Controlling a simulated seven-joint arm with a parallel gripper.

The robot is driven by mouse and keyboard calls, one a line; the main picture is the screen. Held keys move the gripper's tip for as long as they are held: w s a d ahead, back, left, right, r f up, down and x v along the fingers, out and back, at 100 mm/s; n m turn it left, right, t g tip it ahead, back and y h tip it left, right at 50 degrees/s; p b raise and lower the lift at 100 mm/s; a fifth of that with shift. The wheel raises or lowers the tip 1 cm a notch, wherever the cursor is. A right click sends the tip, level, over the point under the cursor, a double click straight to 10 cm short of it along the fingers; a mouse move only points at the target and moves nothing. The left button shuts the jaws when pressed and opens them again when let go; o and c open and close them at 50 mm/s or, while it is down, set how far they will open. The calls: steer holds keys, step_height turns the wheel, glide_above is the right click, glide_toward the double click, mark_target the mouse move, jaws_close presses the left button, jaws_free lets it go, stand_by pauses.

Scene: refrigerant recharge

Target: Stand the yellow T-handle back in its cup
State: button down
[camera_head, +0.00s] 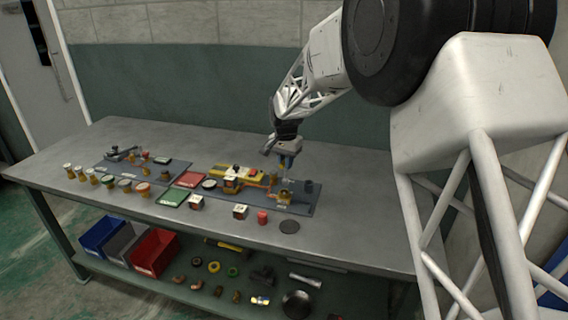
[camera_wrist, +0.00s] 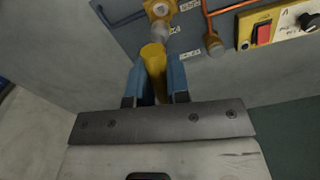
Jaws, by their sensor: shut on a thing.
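My gripper (camera_head: 286,163) is over the right part of the blue-grey mat on the bench. In the wrist view its two blue fingers (camera_wrist: 157,82) are closed on the yellow T-handle (camera_wrist: 153,66), one finger on each side. The handle shows as a yellow bar pointing away from the palm. Its far end meets or overlaps a grey round part below a brass fitting (camera_wrist: 160,9); I cannot tell whether they touch. A dark cup-like cylinder (camera_head: 308,187) stands on the mat just right of the gripper in the head view; I cannot confirm it is the handle's cup.
A yellow unit with a red switch (camera_wrist: 263,32) and orange tubing lie close by on the mat (camera_head: 302,207). Red (camera_head: 190,179) and green (camera_head: 173,198) trays and several small cups are further left. A dark disc (camera_head: 289,227) lies near the front edge. The bench's right end is clear.

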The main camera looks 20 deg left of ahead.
steer(key=w+d+r, duration=0.1)
steer(key=w+d, duration=0.5)
steer(key=w, duration=0.2)
steer(key=shift+w+d+r, duration=0.2)
steer(key=shift+w+d, duration=0.05)
steer(key=shift+d, duration=0.05)
steer(key=shift+f, duration=0.1)
steer(key=shift+f, duration=2.05)
steer(key=shift+f, duration=1.95)
stand_by(0.5)
steer(key=c, duration=0.7)
jaws_free()
steer(key=shift+r, duration=0.2)
step_height(320, 180, up, 7)
steer(key=shift+f, duration=0.15)
